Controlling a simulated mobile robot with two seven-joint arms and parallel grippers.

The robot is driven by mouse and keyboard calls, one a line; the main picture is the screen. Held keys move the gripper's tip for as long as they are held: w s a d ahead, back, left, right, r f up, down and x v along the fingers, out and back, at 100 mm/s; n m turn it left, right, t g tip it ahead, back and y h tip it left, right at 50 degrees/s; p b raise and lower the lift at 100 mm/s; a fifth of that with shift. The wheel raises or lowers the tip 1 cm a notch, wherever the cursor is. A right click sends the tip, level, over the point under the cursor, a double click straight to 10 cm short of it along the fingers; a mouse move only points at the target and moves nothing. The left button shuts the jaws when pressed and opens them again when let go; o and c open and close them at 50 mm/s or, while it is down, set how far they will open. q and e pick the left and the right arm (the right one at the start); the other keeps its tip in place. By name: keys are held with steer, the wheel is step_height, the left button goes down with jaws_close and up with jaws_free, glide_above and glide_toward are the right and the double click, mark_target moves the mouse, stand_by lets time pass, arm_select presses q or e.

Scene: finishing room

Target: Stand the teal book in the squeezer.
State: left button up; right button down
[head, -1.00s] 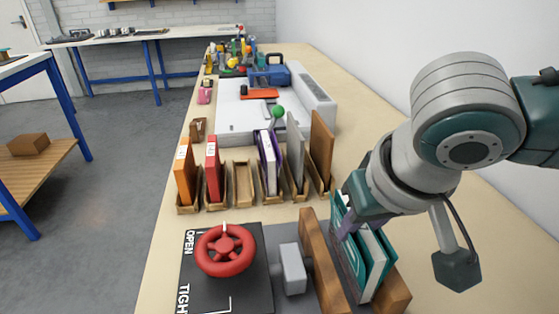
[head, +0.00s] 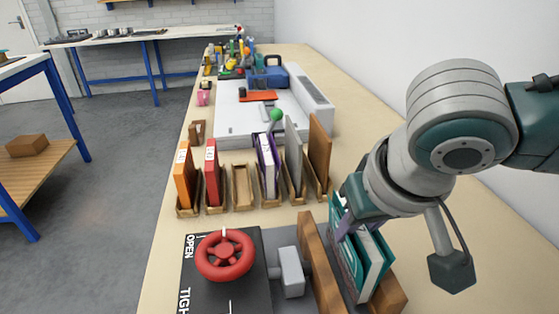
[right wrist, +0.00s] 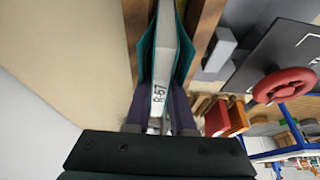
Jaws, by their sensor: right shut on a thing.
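The teal book (head: 362,262) has teal covers and pale pages. It stands roughly upright, slightly tilted, between the two wooden boards of the squeezer (head: 322,268). In the right wrist view its pale spine (right wrist: 160,70), marked R-67, lies between the boards, with a wooden board (right wrist: 204,25) on the right. My right gripper (head: 350,226) is shut on the book at its upper end; its fingers also show in the right wrist view (right wrist: 160,112). The book's lower edge is hidden, so I cannot tell if it touches the base. My left gripper is not in view.
The red handwheel (head: 225,255) sits on the squeezer's dark panel, marked OPEN. Behind is a row of wooden stands with an orange book (head: 184,178), a red book (head: 211,175) and others; one stand (head: 243,188) is empty. A white wall runs along the right.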

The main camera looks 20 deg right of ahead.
stand_by(0.3)
steer(key=shift+f, duration=0.2)
stand_by(0.4)
steer(key=shift+f, duration=0.6)
steer(key=c, duration=1)
jaws_free()
steer(key=shift+c, duration=0.2)
steer(key=shift+r, duration=0.1)
steer(key=p+v, duration=0.7)
steer(key=p, duration=0.1)
steer(key=shift+p, duration=0.4)
steer(key=p+v, duration=0.4)
steer(key=p, duration=0.1)
